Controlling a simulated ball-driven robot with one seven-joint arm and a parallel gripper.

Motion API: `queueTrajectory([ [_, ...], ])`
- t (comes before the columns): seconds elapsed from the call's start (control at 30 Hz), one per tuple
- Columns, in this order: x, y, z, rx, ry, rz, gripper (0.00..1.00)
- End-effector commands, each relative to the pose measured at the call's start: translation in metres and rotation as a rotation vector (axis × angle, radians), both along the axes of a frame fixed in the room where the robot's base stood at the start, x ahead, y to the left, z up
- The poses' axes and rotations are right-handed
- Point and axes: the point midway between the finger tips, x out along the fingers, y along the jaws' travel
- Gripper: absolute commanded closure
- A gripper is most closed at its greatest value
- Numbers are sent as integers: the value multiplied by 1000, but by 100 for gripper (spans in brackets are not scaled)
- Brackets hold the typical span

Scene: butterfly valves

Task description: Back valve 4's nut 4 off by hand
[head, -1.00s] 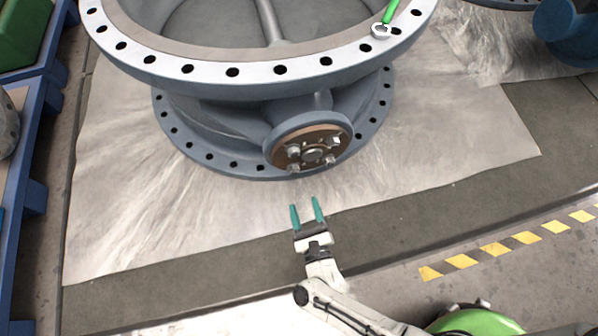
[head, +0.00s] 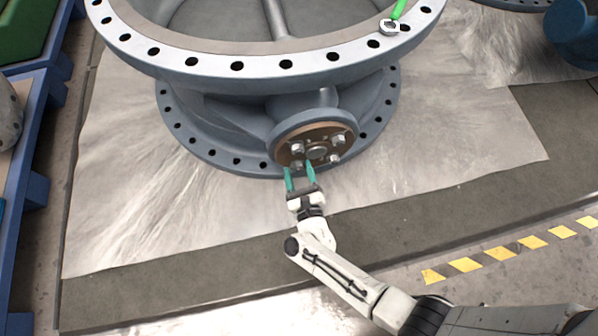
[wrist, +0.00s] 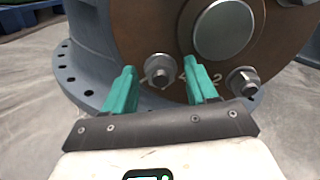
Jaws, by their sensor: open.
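The blue-grey valve (head: 215,113) lies flat, with a round side flange bearing a brown plate (head: 322,133). Several nuts surround a central round boss (head: 317,153). My gripper (head: 299,171) is open and empty, its teal fingers pointing at the plate's lower edge. In the wrist view, a lower-left nut (wrist: 160,68) on a stud shows between and beyond the fingertips of my gripper (wrist: 158,75); no contact is visible. Another nut (wrist: 243,80) is right of the right finger. Marks on the plate are partly hidden, so I cannot tell the nut's number for sure.
A green-handled wrench (head: 391,25) rests on the valve's upper flange rim. Blue racks (head: 30,140) stand at the left. Yellow hazard marks (head: 498,254) run at the right.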

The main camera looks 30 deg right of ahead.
Motion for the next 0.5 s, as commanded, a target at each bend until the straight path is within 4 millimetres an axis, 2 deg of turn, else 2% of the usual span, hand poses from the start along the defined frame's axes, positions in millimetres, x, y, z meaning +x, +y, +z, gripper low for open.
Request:
queueTrajectory([
  [0.1,0,0,0,0,0,0,43],
  [0.5,0,0,0,0,-1,0,81],
])
